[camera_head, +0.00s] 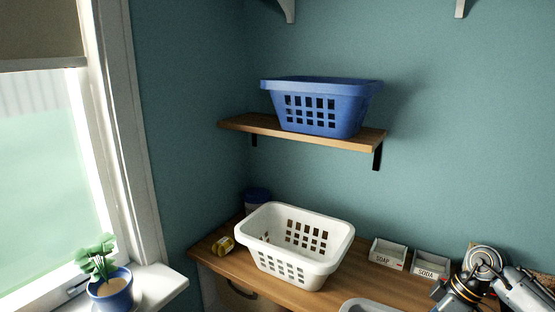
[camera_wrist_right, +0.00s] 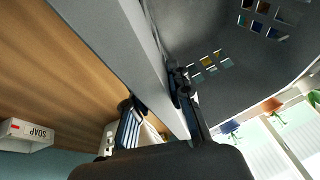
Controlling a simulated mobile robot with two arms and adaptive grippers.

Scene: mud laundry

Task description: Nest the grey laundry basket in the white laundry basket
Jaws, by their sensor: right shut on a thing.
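The white laundry basket (camera_head: 294,246) stands upright and empty on the wooden counter in the head view. The grey laundry basket (camera_wrist_right: 215,75) fills the upper right of the right wrist view, with square holes in its wall. My right gripper (camera_wrist_right: 155,100) is shut on its rim. In the head view my right gripper (camera_head: 446,294) is at the lower right, to the right of the white basket. A pale grey rim at the bottom edge there is mostly cut off; I cannot tell whether it is the grey basket. My left gripper is not in view.
A blue basket (camera_head: 320,106) sits on the wall shelf (camera_head: 245,124) above. Boxes marked SOAP (camera_head: 387,254) and SODA (camera_head: 431,265) stand right of the white basket. A yellow item (camera_head: 223,244) lies left of it. A potted plant (camera_head: 110,288) stands on the sill.

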